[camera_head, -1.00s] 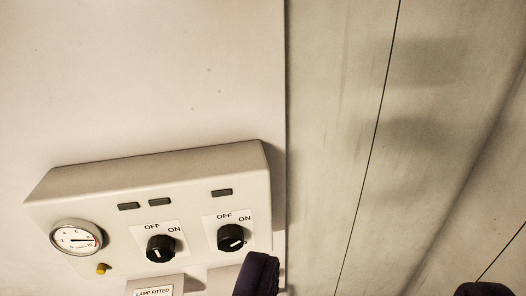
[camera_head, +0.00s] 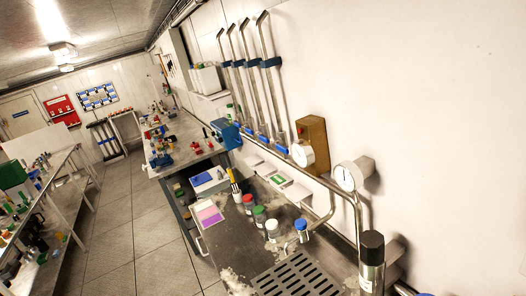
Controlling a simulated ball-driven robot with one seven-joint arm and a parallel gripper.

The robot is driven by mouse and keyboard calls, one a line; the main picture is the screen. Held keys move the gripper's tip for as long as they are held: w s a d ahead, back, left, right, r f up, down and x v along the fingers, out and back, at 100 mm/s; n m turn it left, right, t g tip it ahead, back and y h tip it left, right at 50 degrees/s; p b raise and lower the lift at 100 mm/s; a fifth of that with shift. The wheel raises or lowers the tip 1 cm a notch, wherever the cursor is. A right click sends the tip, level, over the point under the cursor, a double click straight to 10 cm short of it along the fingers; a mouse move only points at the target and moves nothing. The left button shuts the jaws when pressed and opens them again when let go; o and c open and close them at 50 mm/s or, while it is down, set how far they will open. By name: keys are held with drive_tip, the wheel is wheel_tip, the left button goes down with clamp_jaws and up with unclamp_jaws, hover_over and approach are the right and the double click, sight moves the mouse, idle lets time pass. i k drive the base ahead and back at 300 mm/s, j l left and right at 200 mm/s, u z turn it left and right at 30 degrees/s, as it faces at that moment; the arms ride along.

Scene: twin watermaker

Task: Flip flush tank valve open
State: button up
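No flush tank valve can be made out for certain in this view. Several upright metal pipes (camera_head: 268,95) with blue fittings stand along the right wall. A round white gauge (camera_head: 348,177) and a second round white fitting (camera_head: 303,153), by a brown box (camera_head: 313,140), sit on the wall by a horizontal pipe. A black-topped metal cylinder (camera_head: 372,262) stands close at lower right; I cannot tell what it is. My gripper is out of view.
A dark workbench (camera_head: 213,235) holds several capped jars (camera_head: 272,229) and a slotted drain grid (camera_head: 297,277). A further bench (camera_head: 180,135) carries small parts. A cluttered table (camera_head: 60,190) stands at left. The tiled floor aisle (camera_head: 125,225) between them is clear.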

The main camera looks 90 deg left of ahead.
sight(281, 148)
drive_tip(key=u, duration=2.1)
drive_tip(key=i+j, duration=0.55)
drive_tip(key=j, duration=0.2)
drive_tip(key=i+j+u, duration=0.15)
drive_tip(key=i+j, duration=0.4)
drive_tip(key=j, duration=0.25)
